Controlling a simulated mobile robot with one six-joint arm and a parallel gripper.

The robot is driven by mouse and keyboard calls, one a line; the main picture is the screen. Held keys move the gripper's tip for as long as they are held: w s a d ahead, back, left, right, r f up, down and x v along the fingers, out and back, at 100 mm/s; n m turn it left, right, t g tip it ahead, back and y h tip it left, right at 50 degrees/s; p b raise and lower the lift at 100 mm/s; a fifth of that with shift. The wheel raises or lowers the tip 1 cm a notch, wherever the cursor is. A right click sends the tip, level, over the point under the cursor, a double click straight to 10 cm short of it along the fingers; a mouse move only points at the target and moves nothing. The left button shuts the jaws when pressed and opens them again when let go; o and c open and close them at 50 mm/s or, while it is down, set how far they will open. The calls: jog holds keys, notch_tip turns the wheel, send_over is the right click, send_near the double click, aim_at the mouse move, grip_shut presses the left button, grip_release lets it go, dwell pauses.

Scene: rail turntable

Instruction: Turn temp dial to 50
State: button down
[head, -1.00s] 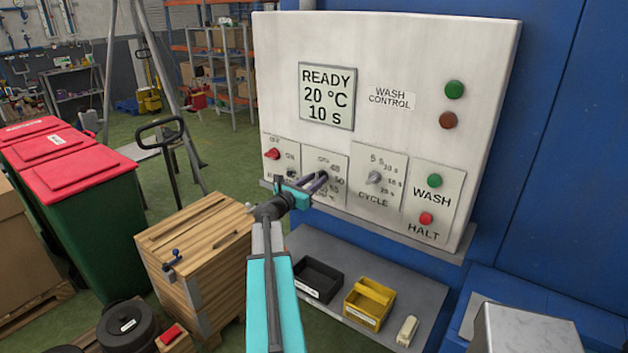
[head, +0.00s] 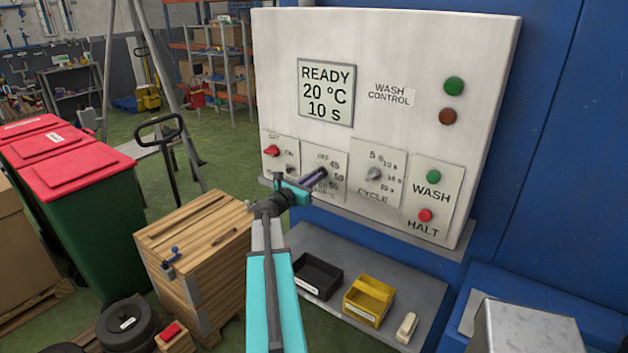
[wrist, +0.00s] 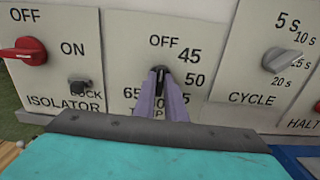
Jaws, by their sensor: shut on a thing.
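The temp dial (wrist: 159,72) is a small dark knob in the wrist view, on a pale plate marked OFF, 45, 50, 65 and other partly hidden numbers. My gripper (wrist: 161,82) is shut on the dial, with a purple finger on each side of it. The knob's top end faces up toward OFF, but its pointer is mostly hidden by the fingers. In the head view my gripper (head: 319,176) reaches the temp plate from the lower left and hides part of its lettering. The display (head: 326,94) reads READY, 20 °C, 10 s.
The red isolator handle (wrist: 24,52) and small lock (wrist: 80,87) are left of the dial. The grey cycle knob (wrist: 283,60) is to the right. Wash (head: 433,177) and halt (head: 425,215) buttons sit farther right. Below is a shelf with a black bin (head: 318,277) and yellow bin (head: 369,300).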

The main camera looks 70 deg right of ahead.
jog(key=shift+f+m+b, duration=0.1)
jog(key=shift+m+b, duration=0.2)
jog(key=shift+b, duration=0.25)
jog(key=shift+s+m+b, duration=0.1)
jog(key=shift+m+b, duration=8.3)
jog(key=shift+b, duration=4)
jog(key=c, duration=1.8)
grip_release()
jog(key=shift+d, duration=0.1)
jog(key=shift+f, duration=0.1)
